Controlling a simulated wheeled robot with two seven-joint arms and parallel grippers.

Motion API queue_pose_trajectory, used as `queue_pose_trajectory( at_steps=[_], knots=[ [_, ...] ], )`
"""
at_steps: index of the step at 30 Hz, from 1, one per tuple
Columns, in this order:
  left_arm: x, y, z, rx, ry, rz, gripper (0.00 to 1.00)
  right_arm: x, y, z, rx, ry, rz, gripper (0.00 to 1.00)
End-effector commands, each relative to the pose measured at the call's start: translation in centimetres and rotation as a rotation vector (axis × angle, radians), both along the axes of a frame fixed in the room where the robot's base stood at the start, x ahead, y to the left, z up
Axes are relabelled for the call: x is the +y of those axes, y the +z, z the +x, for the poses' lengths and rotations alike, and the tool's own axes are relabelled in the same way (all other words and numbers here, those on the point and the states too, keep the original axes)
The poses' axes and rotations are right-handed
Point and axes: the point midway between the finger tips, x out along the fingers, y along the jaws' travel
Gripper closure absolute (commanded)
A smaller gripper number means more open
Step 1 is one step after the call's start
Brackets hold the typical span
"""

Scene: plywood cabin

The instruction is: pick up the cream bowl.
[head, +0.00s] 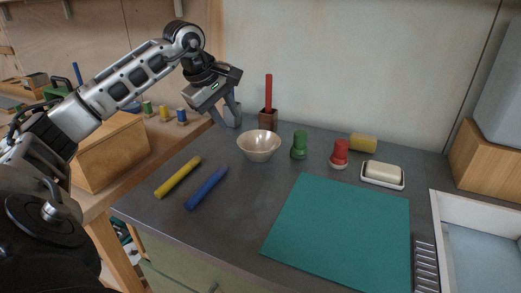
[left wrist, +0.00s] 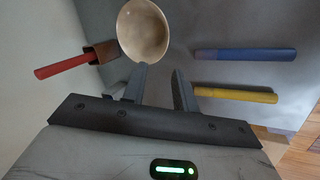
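My left gripper (head: 226,115) is above the counter, up and to the left of the bowl. Its two fingers (left wrist: 160,80) are apart with nothing between them. In the left wrist view one fingertip overlaps the bowl's lower edge; contact cannot be told. My right gripper is not in view.
Behind the bowl is a brown block holding a red stick (head: 269,92). A green object (head: 299,145) stands right of it. Yellow (head: 178,177) and blue (head: 206,187) sticks lie at front left. A teal mat (head: 340,225) covers the front right.

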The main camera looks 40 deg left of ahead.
Motion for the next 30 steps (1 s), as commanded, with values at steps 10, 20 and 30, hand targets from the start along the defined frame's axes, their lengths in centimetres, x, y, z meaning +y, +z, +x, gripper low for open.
queue_pose_trajectory(
  at_steps=[10, 20, 30],
  knots=[
    [-0.4, -6.0, 2.8, -0.001, 0.000, -0.005, 0.71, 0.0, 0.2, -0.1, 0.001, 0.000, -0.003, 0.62],
    [-0.8, -9.1, 3.5, 0.003, -0.002, -0.008, 0.71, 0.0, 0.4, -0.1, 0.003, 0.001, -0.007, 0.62],
    [-0.9, -11.9, 4.6, -0.001, -0.001, -0.004, 0.71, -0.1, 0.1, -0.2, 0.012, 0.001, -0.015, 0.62]
  ],
)
